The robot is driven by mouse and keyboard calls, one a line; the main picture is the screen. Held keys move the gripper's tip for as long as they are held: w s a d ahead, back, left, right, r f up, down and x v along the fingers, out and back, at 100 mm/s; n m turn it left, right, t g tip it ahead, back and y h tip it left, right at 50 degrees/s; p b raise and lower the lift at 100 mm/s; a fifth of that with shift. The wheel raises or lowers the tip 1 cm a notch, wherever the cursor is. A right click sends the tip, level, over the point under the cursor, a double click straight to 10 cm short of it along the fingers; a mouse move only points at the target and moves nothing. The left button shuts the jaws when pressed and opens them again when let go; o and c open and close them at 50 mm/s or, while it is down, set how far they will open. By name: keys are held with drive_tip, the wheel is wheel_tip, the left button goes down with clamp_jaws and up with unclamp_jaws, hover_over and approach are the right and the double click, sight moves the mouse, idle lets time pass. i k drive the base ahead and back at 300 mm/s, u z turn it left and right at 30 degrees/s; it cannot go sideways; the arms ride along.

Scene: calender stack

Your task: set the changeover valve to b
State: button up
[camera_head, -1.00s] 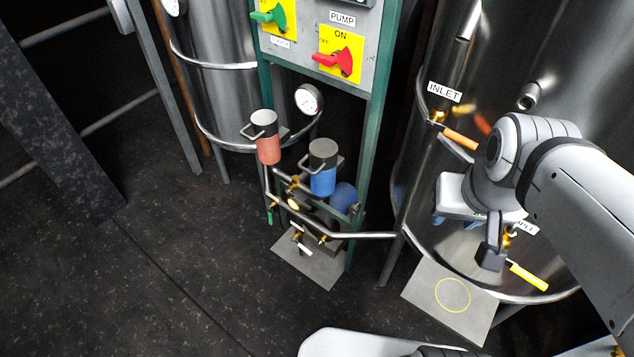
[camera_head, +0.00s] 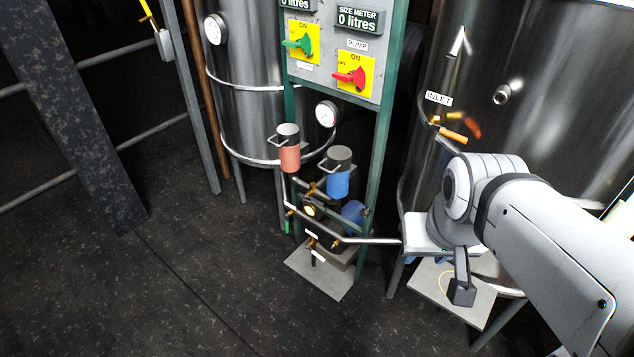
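Two filter canisters, one red (camera_head: 289,150) and one blue (camera_head: 337,175), stand on the pipework of a green frame. My gripper (camera_head: 412,259) is to the right of this pipework, in front of the large right tank, apparently clear of the valves. Its fingers are mostly hidden by my wrist, so its opening does not show.
A panel above carries a green switch (camera_head: 299,43) and a red pump switch (camera_head: 350,77). A large steel tank (camera_head: 560,90) with an INLET label and orange-handled valve (camera_head: 453,135) stands right. A pipe (camera_head: 375,240) runs toward it. Open dark floor (camera_head: 150,290) lies front left.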

sight(306, 197)
drive_tip(key=i, duration=1)
drive_tip(key=u, duration=0.1)
